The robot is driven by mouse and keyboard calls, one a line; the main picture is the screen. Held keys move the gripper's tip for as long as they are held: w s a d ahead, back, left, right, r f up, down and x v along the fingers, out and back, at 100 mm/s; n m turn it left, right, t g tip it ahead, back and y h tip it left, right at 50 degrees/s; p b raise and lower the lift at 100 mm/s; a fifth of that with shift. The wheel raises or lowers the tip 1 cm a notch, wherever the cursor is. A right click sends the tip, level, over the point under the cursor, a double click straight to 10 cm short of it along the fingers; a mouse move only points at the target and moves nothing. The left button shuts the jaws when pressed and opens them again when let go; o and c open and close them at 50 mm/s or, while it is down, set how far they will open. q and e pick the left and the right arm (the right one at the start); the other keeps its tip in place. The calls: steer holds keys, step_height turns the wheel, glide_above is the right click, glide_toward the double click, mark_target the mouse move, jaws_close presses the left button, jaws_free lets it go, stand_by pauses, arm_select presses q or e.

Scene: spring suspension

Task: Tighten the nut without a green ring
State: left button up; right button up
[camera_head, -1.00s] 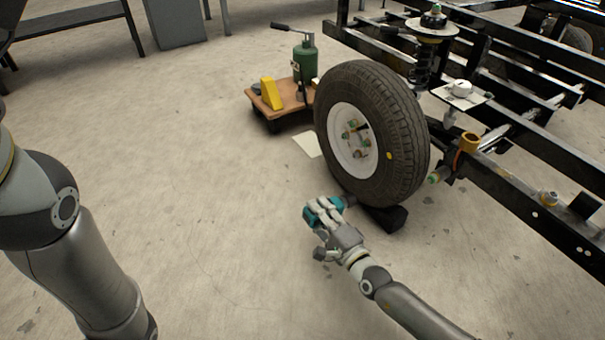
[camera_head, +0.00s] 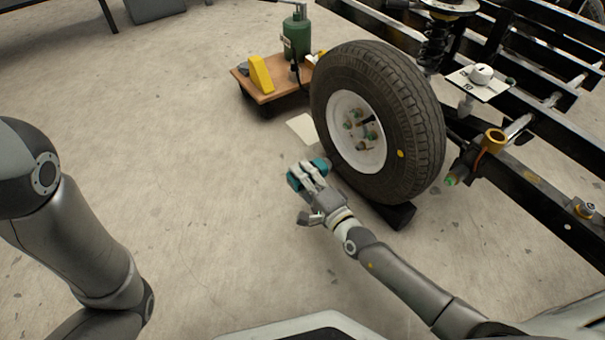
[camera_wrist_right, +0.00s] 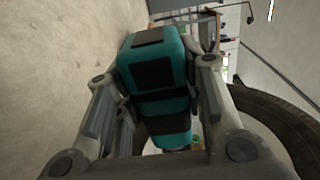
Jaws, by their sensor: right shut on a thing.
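The wheel (camera_head: 420,125) stands upright, with a white rim (camera_head: 344,104) facing left. Several nuts (camera_head: 359,127) sit around its hub; some show green rings, but they are too small to tell clearly which one has none. My right gripper (camera_head: 312,178) is shut on a teal power tool (camera_head: 296,180), left of and below the hub in the head view. The tool also fills the middle of the right wrist view (camera_wrist_right: 155,75), between the fingers. Its nose is mostly hidden, and I cannot see it touching a nut. My left arm shows at left, its gripper out of view.
A wooden dolly (camera_head: 268,92) carries a green bottle jack (camera_head: 297,36) and a yellow block (camera_head: 261,74) behind the wheel. A black chock (camera_head: 398,215) lies at the tyre's base. The black frame (camera_head: 535,190) stands at right. The floor at left is clear.

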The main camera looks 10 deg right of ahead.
mark_target(333, 167)
steer(key=shift+r, duration=0.2)
steer(key=shift+w+d+f+b, duration=0.1)
steer(key=shift+w+d+b, duration=0.05)
steer(key=shift+d, duration=0.3)
steer(key=shift+w+d+f+b, duration=0.1)
steer(key=shift+w+d+b, duration=0.05)
steer(key=shift+d, duration=0.25)
steer(key=shift+w+d+r+b, duration=0.1)
steer(key=shift+w+d+b, duration=0.15)
steer(key=shift+d, duration=0.4)
steer(key=shift+w+d+b, duration=0.2)
steer(key=shift+d+b, duration=0.1)
steer(key=shift+d, duration=0.35)
steer(key=shift+w+d+r+b, duration=0.1)
steer(key=shift+w+d+b, duration=0.15)
steer(key=shift+d, duration=0.4)
steer(key=shift+w+d+f+b, duration=0.1)
steer(key=shift+w+d+b, duration=0.1)
steer(key=shift+d+b, duration=0.3)
steer(key=shift+w+d+b, duration=0.2)
steer(key=shift+d+b, duration=0.05)
steer(key=shift+d, duration=0.35)
